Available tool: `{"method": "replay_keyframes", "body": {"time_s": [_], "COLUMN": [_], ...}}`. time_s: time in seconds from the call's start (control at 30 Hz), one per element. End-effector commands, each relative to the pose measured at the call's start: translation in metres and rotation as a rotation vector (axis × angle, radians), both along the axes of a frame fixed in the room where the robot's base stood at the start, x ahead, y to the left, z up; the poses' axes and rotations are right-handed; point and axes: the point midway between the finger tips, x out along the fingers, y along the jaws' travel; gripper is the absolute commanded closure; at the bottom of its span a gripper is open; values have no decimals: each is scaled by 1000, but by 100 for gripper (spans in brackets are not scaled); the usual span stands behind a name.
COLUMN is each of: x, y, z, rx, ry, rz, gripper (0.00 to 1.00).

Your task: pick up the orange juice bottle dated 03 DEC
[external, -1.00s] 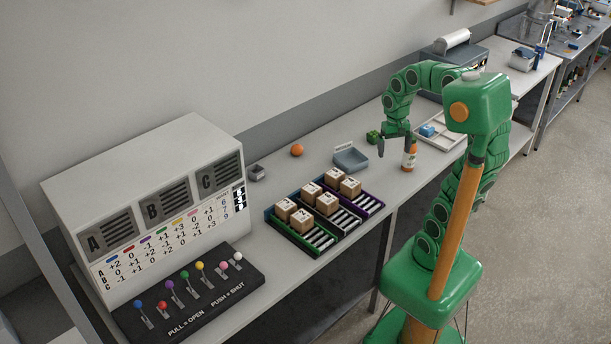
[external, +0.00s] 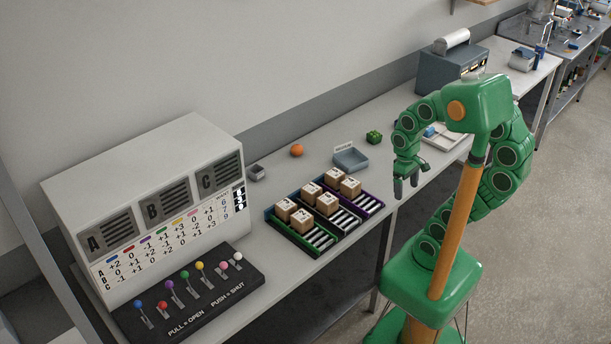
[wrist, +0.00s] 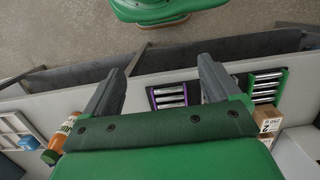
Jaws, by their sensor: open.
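An orange juice bottle (wrist: 63,131) with an orange-and-white label shows at the lower left of the wrist view, partly cut off by my gripper's body. Its date cannot be read. In the external view my arm hides the place where the bottle stood. My gripper (external: 405,190) points down near the table's front edge, to the right of the purple rack. In the wrist view my gripper (wrist: 160,78) has its two fingers wide apart with nothing between them. The bottle is outside the fingers, to their left.
Green, blue and purple racks (external: 372,204) hold several numbered boxes (external: 327,203). A white tray (external: 455,139) lies to the right, partly hidden by my arm.

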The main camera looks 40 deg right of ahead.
Motion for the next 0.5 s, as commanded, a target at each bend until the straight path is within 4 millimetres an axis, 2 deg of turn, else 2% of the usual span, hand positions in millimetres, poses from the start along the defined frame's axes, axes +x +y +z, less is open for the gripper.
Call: {"method": "replay_keyframes", "body": {"time_s": [0.23, 0.5], "x": [0, 2], "y": [0, -2], "z": [10, 56], "rx": [0, -9], "ry": [0, -16], "rz": [-1, -8], "gripper": [10, 10]}}
